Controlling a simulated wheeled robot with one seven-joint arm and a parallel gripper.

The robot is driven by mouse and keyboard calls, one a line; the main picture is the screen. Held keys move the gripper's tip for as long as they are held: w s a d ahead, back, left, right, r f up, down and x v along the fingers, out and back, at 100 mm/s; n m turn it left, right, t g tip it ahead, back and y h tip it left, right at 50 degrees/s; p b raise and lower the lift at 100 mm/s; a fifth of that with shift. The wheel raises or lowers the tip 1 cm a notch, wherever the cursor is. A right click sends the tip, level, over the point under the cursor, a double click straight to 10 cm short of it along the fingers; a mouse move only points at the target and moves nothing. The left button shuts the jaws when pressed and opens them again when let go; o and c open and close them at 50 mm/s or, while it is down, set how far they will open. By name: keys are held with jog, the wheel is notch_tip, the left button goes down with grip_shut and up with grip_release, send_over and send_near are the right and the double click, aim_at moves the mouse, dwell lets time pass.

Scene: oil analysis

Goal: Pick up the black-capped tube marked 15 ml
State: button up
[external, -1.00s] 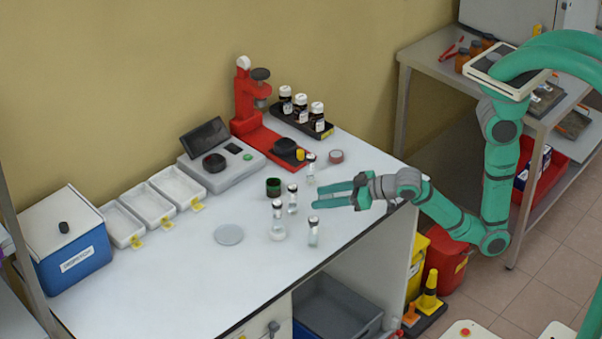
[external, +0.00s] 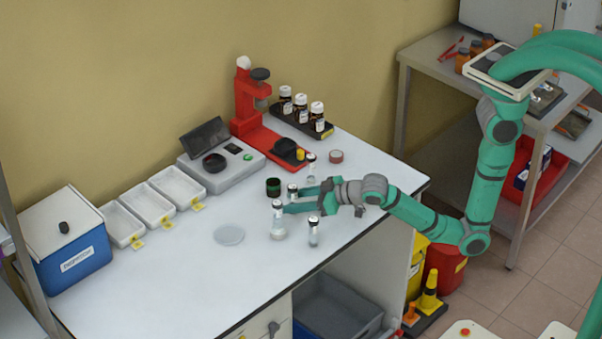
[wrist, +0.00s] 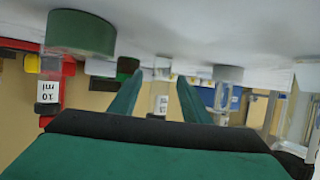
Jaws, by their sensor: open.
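In the wrist view, which looks upside down, a labelled tube (wrist: 161,103) stands between and beyond the open fingers (wrist: 160,78). Its dark cap shows low, and its label is too small to read. It seems to be the tube (external: 293,189) by the fingertips in the external view. A tube marked 10 ml (wrist: 47,92) is at the left of the wrist view. Another labelled tube (wrist: 222,97) stands right of the fingers, its mark unclear.
Another tube (external: 314,232) stands near the bench front, and one (external: 311,166) behind the gripper. A clear dish (external: 229,235) lies left. The front left bench is free.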

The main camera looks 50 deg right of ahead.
jog(key=shift+w+a+f, duration=0.1)
jog(key=shift+w+a, duration=0.05)
jog(key=shift+w, duration=0.1)
jog(key=shift+c, duration=0.6)
grip_shut()
